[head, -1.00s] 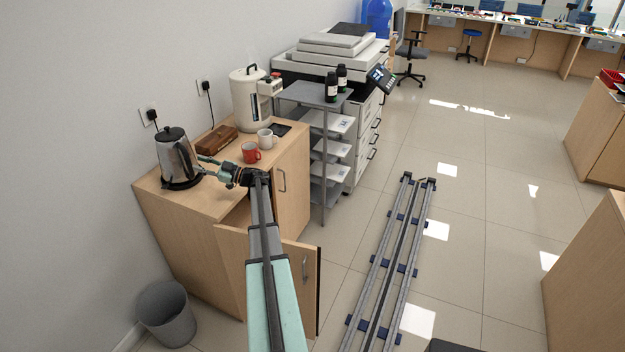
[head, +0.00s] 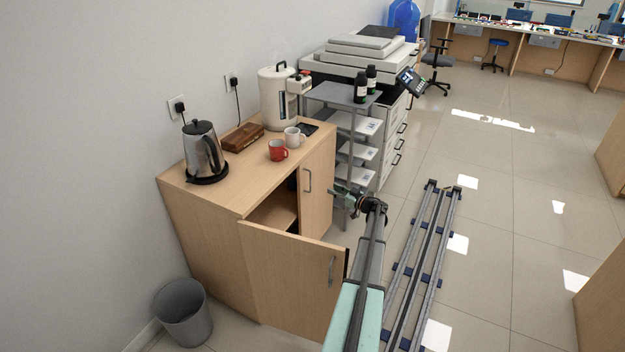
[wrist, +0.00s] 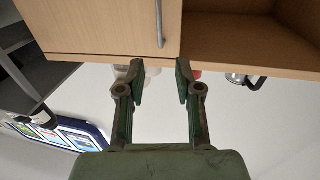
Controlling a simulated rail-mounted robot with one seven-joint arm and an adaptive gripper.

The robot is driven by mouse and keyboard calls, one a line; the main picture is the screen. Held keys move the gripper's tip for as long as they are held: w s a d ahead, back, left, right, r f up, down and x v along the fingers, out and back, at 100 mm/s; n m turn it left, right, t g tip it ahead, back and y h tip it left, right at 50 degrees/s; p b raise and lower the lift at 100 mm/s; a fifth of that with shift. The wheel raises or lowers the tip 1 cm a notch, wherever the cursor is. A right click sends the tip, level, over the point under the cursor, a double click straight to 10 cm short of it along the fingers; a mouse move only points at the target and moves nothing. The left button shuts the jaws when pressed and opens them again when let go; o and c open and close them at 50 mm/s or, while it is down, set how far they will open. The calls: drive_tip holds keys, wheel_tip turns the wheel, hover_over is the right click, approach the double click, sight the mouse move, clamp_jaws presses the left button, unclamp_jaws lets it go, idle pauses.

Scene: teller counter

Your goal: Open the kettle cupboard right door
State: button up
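The kettle cupboard (head: 175,215) is a light wood unit at left in the head view. Its right door (head: 318,190) looks closed, with a vertical bar handle (head: 307,180). Its left door (head: 285,275) stands swung open, baring a shelf. My gripper (head: 338,190) is in front of the right door, apart from it. In the wrist view, which is upside down, my gripper (wrist: 160,85) is open and empty. The right door (wrist: 100,22) and its handle (wrist: 160,22) appear beyond the fingertips, with the open compartment (wrist: 240,30) to the right.
A steel kettle (head: 203,152), a red mug (head: 277,150), a white mug (head: 293,137) and a white urn (head: 278,95) stand on top. A grey shelf rack (head: 345,95) stands close beyond the right door. A bin (head: 183,310) is at lower left.

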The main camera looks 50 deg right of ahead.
drive_tip(key=w, duration=0.4)
drive_tip(key=w+b, duration=0.1)
drive_tip(key=w, duration=0.9)
drive_tip(key=shift+w+d+b, duration=0.25)
drive_tip(key=shift+d+b, duration=0.1)
drive_tip(key=shift+b, duration=0.05)
clamp_jaws()
